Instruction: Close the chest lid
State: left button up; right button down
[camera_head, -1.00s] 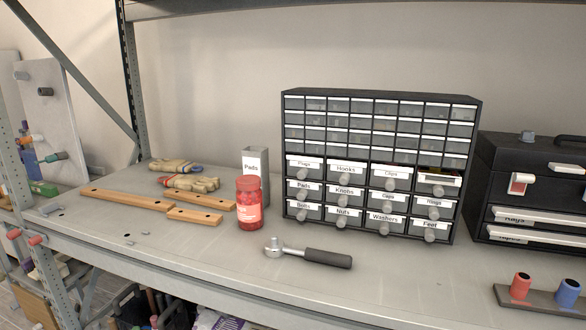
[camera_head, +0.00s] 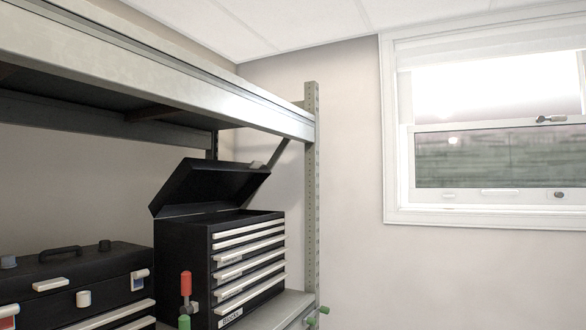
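A black tool chest (camera_head: 185,255) with several white-fronted drawers stands at the right end of the rack shelf. Its lid (camera_head: 210,188) is raised and tilted back, so the top of the chest is open. The inside of the chest is mostly hidden from this angle. The drawers look shut. Neither of my grippers is in view.
A second black chest (camera_head: 75,273) with a top handle and its lid down stands to the left. A red-topped, green-based item (camera_head: 185,285) stands before the open chest. An upper rack beam (camera_head: 150,75) and an upright post (camera_head: 311,180) frame it. A window (camera_head: 490,130) is at the right.

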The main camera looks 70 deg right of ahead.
aim_at(197, 185)
jog(key=z, duration=1.8)
jog(key=i+l, duration=0.1)
